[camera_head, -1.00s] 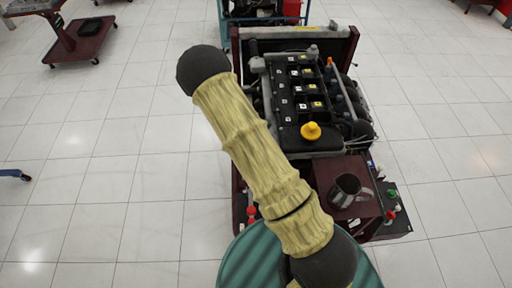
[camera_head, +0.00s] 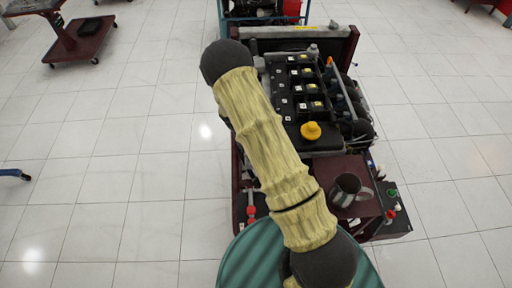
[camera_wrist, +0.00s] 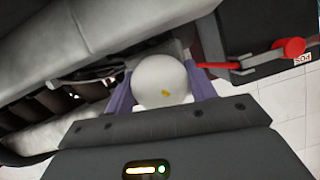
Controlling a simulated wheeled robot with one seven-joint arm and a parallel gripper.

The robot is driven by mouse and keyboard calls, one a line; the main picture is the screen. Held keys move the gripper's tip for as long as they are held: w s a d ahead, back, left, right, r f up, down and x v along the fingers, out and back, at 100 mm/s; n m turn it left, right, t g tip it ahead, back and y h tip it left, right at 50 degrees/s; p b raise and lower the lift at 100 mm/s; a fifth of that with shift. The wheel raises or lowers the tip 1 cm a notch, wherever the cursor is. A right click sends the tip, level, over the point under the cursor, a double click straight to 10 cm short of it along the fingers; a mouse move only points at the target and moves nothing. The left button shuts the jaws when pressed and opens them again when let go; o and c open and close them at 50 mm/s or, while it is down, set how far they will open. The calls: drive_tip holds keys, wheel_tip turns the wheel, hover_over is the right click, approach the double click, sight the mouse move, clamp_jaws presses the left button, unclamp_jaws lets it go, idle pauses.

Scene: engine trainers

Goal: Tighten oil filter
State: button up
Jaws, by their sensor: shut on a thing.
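The oil filter (camera_wrist: 160,82) is a round white thing with a small yellow mark, in the middle of the wrist view. My gripper (camera_wrist: 161,92) is shut on it, with one purple finger on each side. Its far side and its seat on the engine are hidden behind it. In the head view the engine (camera_head: 300,85) stands on a dark red trainer stand, and my arm hides its left side, my gripper and the filter.
A red-handled switch (camera_wrist: 290,48) is close on the right in the wrist view. A metal jug (camera_head: 346,190) and a yellow cap (camera_head: 311,131) show in the head view. Grey engine pipes lie close on the left of the wrist view.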

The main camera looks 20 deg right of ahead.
drive_tip(key=m+g, duration=0.1)
drive_tip(key=m, duration=0.2)
drive_tip(key=shift+m+y+b, duration=0.3)
drive_tip(key=shift+y+b, duration=0.05)
drive_tip(key=shift+y, duration=0.05)
drive_tip(key=shift+m+g+y+b, duration=0.35)
drive_tip(key=shift+m+g+y, duration=0.15)
drive_tip(key=shift+m, duration=1.4)
drive_tip(key=o, duration=1)
